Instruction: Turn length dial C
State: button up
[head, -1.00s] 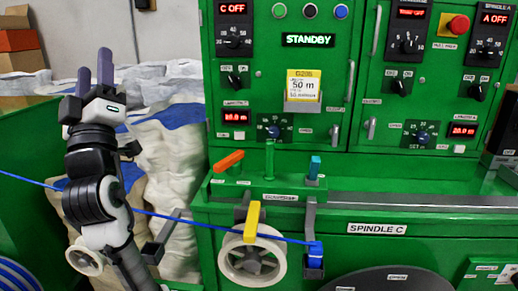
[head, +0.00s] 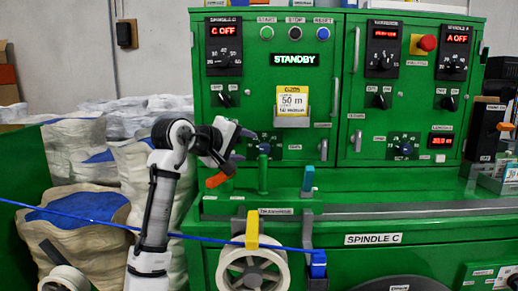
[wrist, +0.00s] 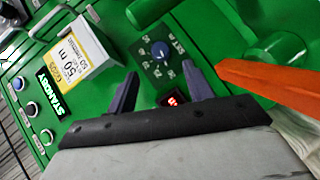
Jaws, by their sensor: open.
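Length dial C is a blue knob (wrist: 160,50) on a dark plate with number marks, low on the green panel. In the wrist view it lies just beyond and between my fingertips, apparently untouched. In the head view the dial (head: 265,148) is right of my gripper, below the yellow 50 m card. My gripper (head: 241,146) is open and empty, facing the panel; its two grey-purple fingers also frame the dial in the wrist view (wrist: 159,72). The red length display (wrist: 172,100) shows between the fingers; in the head view my gripper hides it.
An orange lever (head: 219,179) and a green post (head: 263,175) stand close below my gripper. The card holder (wrist: 85,50) juts out beside the dial. A blue cable (head: 100,221) crosses low. The STANDBY screen (head: 295,61) is lit.

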aim_at(263, 148)
jog(key=x, duration=0.7)
jog(key=shift+w+d+f+p, duration=0.1)
jog(key=shift+w+d+p, duration=0.15)
jog(key=shift+p, duration=0.15)
jog(key=shift+c, duration=0.3)
jog(key=c, duration=0.9)
